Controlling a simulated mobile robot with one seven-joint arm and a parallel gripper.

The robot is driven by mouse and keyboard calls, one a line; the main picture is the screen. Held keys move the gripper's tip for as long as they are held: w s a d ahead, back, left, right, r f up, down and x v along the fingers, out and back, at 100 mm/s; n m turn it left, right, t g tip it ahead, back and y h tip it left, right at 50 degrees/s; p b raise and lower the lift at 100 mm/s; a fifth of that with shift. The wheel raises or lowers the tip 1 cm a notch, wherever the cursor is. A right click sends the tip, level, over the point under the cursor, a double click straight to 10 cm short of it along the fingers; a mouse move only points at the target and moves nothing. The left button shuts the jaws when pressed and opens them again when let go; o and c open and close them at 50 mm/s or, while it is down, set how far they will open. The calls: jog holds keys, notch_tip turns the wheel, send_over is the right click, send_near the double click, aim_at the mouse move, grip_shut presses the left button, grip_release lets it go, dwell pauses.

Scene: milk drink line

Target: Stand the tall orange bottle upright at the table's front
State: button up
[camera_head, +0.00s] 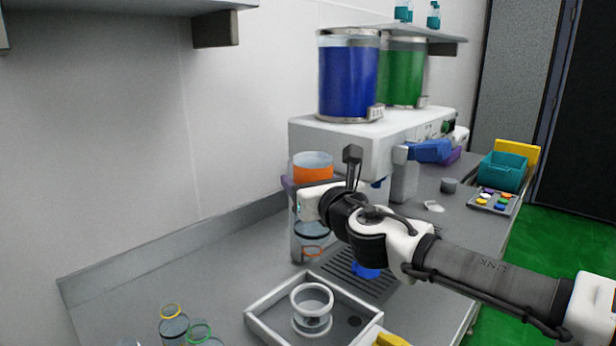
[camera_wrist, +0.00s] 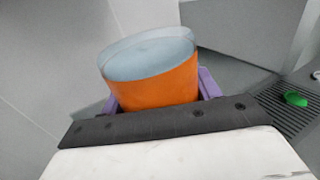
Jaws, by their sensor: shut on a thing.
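The tall orange bottle (camera_head: 313,173) is beside the white machine, with a clear pale top and an orange band. It looks about upright in the head view. In the wrist view its orange side and round top (camera_wrist: 150,85) rise between the purple fingers. My gripper (camera_wrist: 160,96) is shut on it; in the head view my gripper (camera_head: 312,195) covers its middle. Clear parts with a dark blue ring and an orange ring show below my gripper. I cannot tell whether its base touches the grey table (camera_head: 190,285).
A white square tray (camera_head: 262,322) with a clear round vessel (camera_head: 311,308) stands in front. Clear containers with yellow (camera_head: 173,325) and green (camera_head: 200,334) rims stand at the front left. The white machine (camera_head: 340,150) and a dark drain grille (camera_head: 350,275) are close by. The left of the table is bare.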

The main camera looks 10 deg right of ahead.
jog(key=s+a+r+p, duration=0.2)
jog(key=s+r+p, duration=0.1)
jog(key=s, duration=0.8)
jog(key=shift+a+r+p, duration=0.15)
jog(key=shift+p, duration=0.35)
jog(key=m+p, duration=0.1)
jog(key=m, duration=0.5)
jog(key=shift+p, duration=0.3)
